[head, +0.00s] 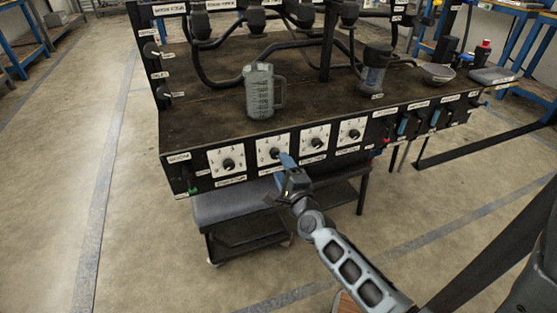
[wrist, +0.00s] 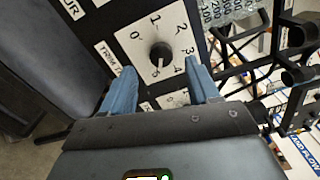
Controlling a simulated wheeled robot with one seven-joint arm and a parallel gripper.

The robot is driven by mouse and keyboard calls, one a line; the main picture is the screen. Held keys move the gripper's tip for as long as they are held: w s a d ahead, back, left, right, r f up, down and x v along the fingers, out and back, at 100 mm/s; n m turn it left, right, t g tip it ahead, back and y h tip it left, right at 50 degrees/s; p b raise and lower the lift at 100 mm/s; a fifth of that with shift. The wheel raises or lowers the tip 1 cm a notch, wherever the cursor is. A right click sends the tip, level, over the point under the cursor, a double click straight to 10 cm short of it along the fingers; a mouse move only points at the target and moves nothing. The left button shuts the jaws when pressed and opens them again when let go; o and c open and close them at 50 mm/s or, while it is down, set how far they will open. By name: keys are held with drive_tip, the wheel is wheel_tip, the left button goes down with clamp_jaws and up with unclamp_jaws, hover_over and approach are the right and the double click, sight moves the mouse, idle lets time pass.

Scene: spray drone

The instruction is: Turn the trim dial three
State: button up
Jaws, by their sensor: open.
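In the wrist view a white dial plate carries a round black knob (wrist: 161,55) with numbers around it, 0 to 4 readable. A label beginning "TRIM" (wrist: 108,57) is beside it. A small light mark shows on the knob's lower side; its exact setting is unclear. My gripper (wrist: 160,82) is open and empty, its blue fingers spread either side of the knob in the picture. Contact with the knob cannot be told. In the head view my gripper (head: 285,162) is at the bench's front panel, close to the second dial from the left (head: 275,153).
Similar dials flank it: one at the left (head: 228,163) and two at the right (head: 317,143) (head: 353,134). A grey jug (head: 260,92) stands on the dark bench top (head: 205,105). Blue-handled levers (head: 403,126) are further right. Open floor lies left.

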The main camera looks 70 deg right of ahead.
drive_tip(key=shift+v, duration=1.5)
drive_tip(key=s+a+r+n+t+y, duration=0.1)
drive_tip(key=s+a+r+n+y, duration=0.2)
drive_tip(key=a+n, duration=0.5)
drive_tip(key=s+a+r+n+t+y, duration=0.1)
drive_tip(key=s+a+n+t+y, duration=0.2)
drive_tip(key=a+n, duration=0.45)
drive_tip(key=s+a+r+n+y, duration=0.35)
drive_tip(key=s+a+n, duration=0.2)
drive_tip(key=a, duration=0.45)
drive_tip(key=s+a+r+n+g+y, duration=0.1)
drive_tip(key=s+a+r+n+y, duration=0.3)
drive_tip(key=s+a+r+n, duration=0.45)
wheel_tip(320, 180, up, 16)
drive_tip(key=w+n+p, duration=0.1)
drive_tip(key=w+p, duration=0.1)
drive_tip(key=p, duration=1.6)
drive_tip(key=shift+w+d, duration=0.4)
drive_tip(key=shift+f, duration=0.1)
